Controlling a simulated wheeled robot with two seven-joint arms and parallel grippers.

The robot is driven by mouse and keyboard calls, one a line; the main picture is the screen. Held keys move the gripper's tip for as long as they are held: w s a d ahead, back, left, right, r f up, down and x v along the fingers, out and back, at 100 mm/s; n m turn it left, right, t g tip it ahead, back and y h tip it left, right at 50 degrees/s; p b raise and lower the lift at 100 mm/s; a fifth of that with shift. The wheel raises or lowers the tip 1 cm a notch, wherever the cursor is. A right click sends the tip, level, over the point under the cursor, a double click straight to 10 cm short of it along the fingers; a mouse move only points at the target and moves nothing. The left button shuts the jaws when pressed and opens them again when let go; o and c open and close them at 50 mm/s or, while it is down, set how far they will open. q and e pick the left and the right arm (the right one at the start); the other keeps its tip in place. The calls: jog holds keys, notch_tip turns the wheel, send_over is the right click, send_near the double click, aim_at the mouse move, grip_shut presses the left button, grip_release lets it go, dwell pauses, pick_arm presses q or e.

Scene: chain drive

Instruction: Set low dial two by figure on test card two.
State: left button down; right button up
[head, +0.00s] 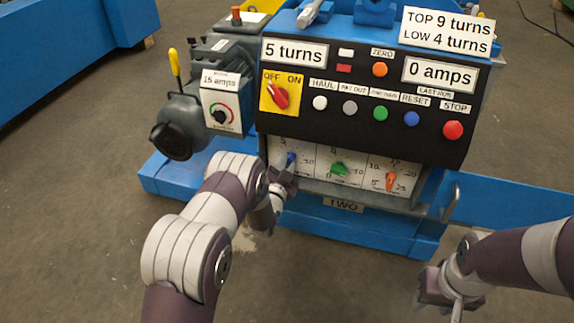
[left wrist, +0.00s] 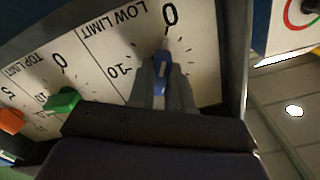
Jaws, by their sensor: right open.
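The low limit dial has a blue knob, seen in the head view (head: 291,158) and the left wrist view (left wrist: 161,70). It is the leftmost of three dials above the TWO label (head: 344,205). Its pale-marked tip points about at the 0 of its scale in the left wrist view. My left gripper (head: 277,183) is at this knob, its two fingers (left wrist: 160,85) close against both sides. The card (head: 447,30) on top reads TOP 9 turns, LOW 4 turns. My right gripper (head: 447,300) is open and empty, low at the right.
Right of the blue knob are a green knob (head: 339,169) and an orange knob (head: 390,181). Above are a yellow OFF/ON switch (head: 281,93), several buttons and displays reading 5 turns (head: 294,53) and 0 amps (head: 440,74). A metal hook (head: 452,205) sticks out at the right.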

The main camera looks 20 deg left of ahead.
pick_arm(q)
jog(key=shift+m, duration=0.3)
jog(key=m, duration=0.3)
jog(key=shift+m+p, duration=0.3)
jog(key=m, duration=0.5)
jog(key=shift+p, duration=0.35)
jog(key=m, duration=0.5)
jog(key=shift+m+p, duration=0.3)
jog(key=shift+m, duration=2.4)
jog(key=c, duration=1)
grip_release()
jog(key=shift+c, duration=0.2)
